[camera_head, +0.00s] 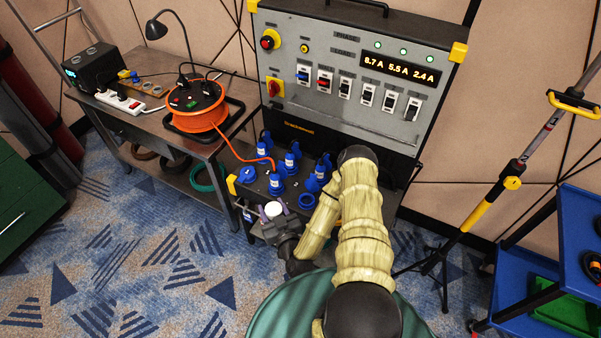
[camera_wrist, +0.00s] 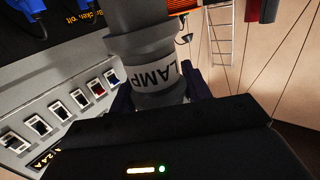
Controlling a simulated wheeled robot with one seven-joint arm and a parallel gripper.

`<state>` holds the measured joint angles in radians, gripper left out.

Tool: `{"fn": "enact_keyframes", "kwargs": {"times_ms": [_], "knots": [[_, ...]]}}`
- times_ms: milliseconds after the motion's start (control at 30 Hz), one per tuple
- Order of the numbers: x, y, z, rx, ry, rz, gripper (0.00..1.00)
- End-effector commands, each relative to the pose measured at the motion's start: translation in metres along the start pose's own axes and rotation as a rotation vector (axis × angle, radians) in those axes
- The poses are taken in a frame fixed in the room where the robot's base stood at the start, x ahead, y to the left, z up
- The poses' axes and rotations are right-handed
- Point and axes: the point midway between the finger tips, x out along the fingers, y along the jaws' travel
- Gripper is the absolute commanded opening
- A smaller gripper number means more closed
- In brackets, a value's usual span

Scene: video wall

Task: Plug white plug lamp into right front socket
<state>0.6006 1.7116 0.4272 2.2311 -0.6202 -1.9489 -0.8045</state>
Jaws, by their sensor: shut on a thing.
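My gripper (camera_head: 273,213) is shut on the white plug (camera_head: 274,209), which shows as a pale round end between the fingers in the head view. In the wrist view the plug (camera_wrist: 150,62) is a grey cylinder with a band reading LAMP, held between my gripper's dark fingers (camera_wrist: 160,97). The plug is apart from the sockets, in front of the distribution box. A blue socket (camera_head: 307,201) sits at the right of the front row, just right of my gripper; nothing is seen plugged into it. My arm passes close to its right side.
Other blue sockets and plugs (camera_head: 292,160) stand behind and left. An orange cable runs from a front plug (camera_head: 276,185) to a cable reel (camera_head: 197,105) on the metal bench (camera_head: 150,128). A control panel (camera_head: 345,85) rises behind. A tripod pole (camera_head: 478,213) and blue cart (camera_head: 560,215) stand right.

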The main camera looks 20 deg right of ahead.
Motion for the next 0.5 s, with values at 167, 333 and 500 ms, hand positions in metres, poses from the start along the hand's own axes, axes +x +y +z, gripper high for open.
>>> {"fn": "enact_keyframes", "kwargs": {"times_ms": [167, 333, 500], "knots": [[0.002, 0.001, 0.002, -0.001, 0.001, -0.004, 0.21], [0.014, 0.008, 0.013, -0.007, 0.004, -0.036, 0.21], [0.038, 0.023, 0.029, -0.013, 0.006, -0.104, 0.21]]}}
